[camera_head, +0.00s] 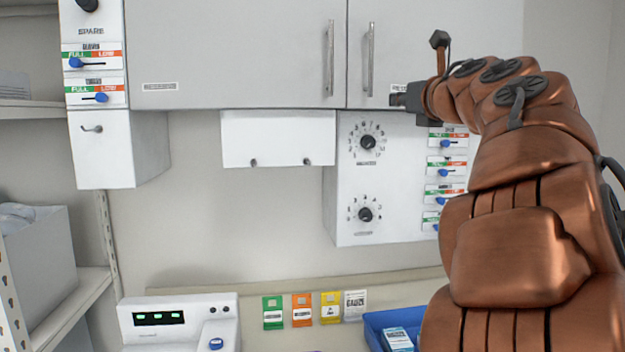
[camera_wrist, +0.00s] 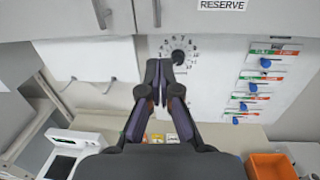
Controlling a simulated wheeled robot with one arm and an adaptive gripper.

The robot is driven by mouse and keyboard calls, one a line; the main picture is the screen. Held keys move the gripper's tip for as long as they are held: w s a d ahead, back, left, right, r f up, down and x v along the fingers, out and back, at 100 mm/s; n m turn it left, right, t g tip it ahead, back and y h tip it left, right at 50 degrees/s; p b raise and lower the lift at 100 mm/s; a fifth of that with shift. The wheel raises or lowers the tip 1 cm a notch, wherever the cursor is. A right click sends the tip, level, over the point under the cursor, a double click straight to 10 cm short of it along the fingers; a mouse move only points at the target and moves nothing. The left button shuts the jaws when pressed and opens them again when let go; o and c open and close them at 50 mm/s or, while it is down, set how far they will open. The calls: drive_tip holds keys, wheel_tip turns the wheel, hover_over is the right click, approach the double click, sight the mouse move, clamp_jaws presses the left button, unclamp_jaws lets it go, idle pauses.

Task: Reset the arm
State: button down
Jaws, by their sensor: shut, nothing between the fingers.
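My copper-coloured arm rises along the right side of the head view and bends left near the top. My gripper (camera_head: 402,99) is at its end, small and dark, in front of the lower edge of the grey wall cabinet (camera_head: 235,50). In the wrist view my gripper (camera_wrist: 161,82) points away from the camera, its two dark fingers together at the tips with nothing between them. Beyond the tips is the white panel (camera_wrist: 215,75) with a dial (camera_wrist: 179,57). Whether the gripper touches anything cannot be told.
The panel in the head view has two dials (camera_head: 367,142) and blue sliders (camera_head: 445,170). A white device (camera_head: 180,322) with green displays stands at lower left. A blue bin (camera_head: 375,325) is partly behind my arm. An orange bin (camera_wrist: 270,166) shows in the wrist view.

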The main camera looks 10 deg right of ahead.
drive_tip(key=s+d+r+m+t+h, duration=0.25)
drive_tip(key=s+d+m+h, duration=0.6)
drive_tip(key=m, duration=0.95)
drive_tip(key=s+d+f+m+g+h, duration=0.25)
drive_tip(key=f+m+g, duration=0.35)
drive_tip(key=f, duration=0.5)
drive_tip(key=s+d+f+m+g+h, duration=0.15)
drive_tip(key=d+f+m+g, duration=0.25)
drive_tip(key=f+m, duration=0.5)
drive_tip(key=s+a+f+m+g+y, duration=0.1)
drive_tip(key=s+a+f+g+y, duration=0.15)
drive_tip(key=f, duration=0.55)
drive_tip(key=s+a+f+g+y, duration=0.1)
drive_tip(key=s+a+f, duration=0.3)
drive_tip(key=f, duration=0.4)
drive_tip(key=s+a+f+m+g+y, duration=0.1)
drive_tip(key=s+a+f+g+y, duration=0.2)
drive_tip(key=f, duration=0.5)
drive_tip(key=s+a+f+m+g+y, duration=0.1)
drive_tip(key=s+a+f+g+y, duration=0.1)
drive_tip(key=s+a+f, duration=0.4)
drive_tip(key=s+a+f+g+y, duration=0.2)
drive_tip(key=s+a+f+g, duration=0.2)
drive_tip(key=s+a, duration=0.5)
drive_tip(key=s+f, duration=0.2)
drive_tip(key=s, duration=0.2)
drive_tip(key=shift+s+a+f+m, duration=0.4)
